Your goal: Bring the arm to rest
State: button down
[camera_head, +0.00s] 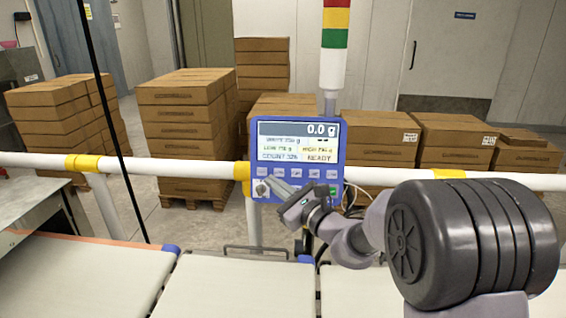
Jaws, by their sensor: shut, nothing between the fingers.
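My gripper (268,184) is at the end of my arm, which reaches in from the right. Its fingers are shut with nothing seen between them. They are in front of the lower left of the blue control panel (251,137), near its row of buttons and a round key or knob (261,188). I cannot tell whether the fingertips touch the panel. The panel's screen (298,142) reads 0.0 g and READY. The gripper and wrist hide part of the panel's lower edge.
White belt sections (238,288) run along the front. A white rail with yellow joints (84,163) crosses behind them, and a dark thin pole (105,110) stands at left. A light tower (335,38) rises behind the panel. Stacked cartons (180,125) stand beyond the rail.

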jog(key=s+a+r+n+g+y, duration=0.1)
jog(key=s+a+r+n+g, duration=0.1)
jog(key=s+n+g, duration=0.3)
jog(key=s+a+r+n+y, duration=0.1)
jog(key=s+r+n, duration=0.1)
jog(key=s, duration=0.4)
jog(key=s+d+f+n+g+h, duration=0.1)
jog(key=s+n+g+h, duration=0.15)
jog(key=s, duration=0.45)
jog(key=s+d+f+n+g+h, duration=0.15)
jog(key=s+n, duration=0.25)
jog(key=s, duration=0.4)
jog(key=s+d+f+n+h, duration=0.3)
jog(key=s+d+h, duration=0.1)
jog(key=d, duration=0.4)
jog(key=s+d+f+n+h, duration=0.3)
jog(key=s+d+h, duration=0.1)
jog(key=s+d, duration=0.3)
jog(key=shift+s+d+t+h, duration=0.25)
jog(key=shift+d+t+h, duration=0.05)
jog(key=shift+d+t, duration=0.15)
jog(key=shift+r, duration=0.1)
dwell(0.5)
